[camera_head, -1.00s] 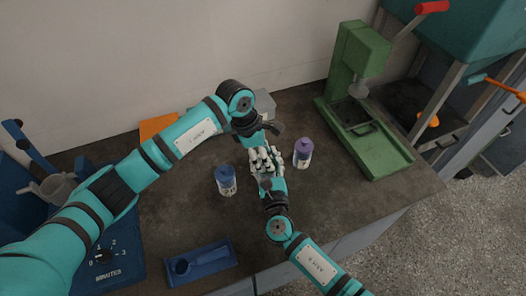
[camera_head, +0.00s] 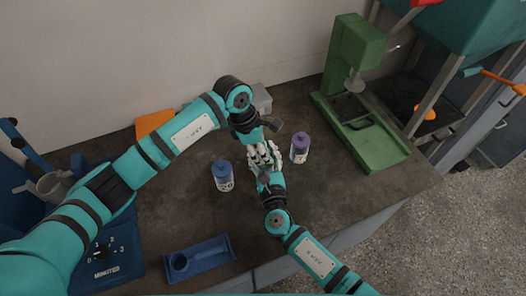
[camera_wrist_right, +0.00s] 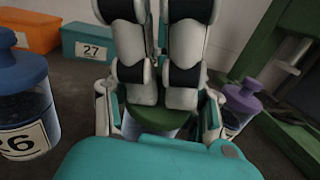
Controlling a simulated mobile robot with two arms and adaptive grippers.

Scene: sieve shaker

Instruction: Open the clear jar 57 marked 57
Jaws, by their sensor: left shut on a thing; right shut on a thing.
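The jar between my grippers is mostly hidden. In the right wrist view its dark green lid (camera_wrist_right: 158,118) shows, with a little of the clear body below; its number is not readable. My left gripper (camera_head: 263,156) comes down from above, and its white fingers (camera_wrist_right: 166,95) are shut on the lid. My right gripper (camera_head: 266,170) comes in from the front, low, with its fingers on both sides of the jar, shut on it. In the head view the hands cover the jar.
A blue-lidded jar marked 26 (camera_head: 223,178) stands left of the hands, a purple-lidded jar (camera_head: 300,149) close on the right. Behind are an orange box (camera_head: 153,123) and a teal box marked 27 (camera_wrist_right: 88,43). A green press (camera_head: 360,110) stands right, a blue tray (camera_head: 200,258) front left.

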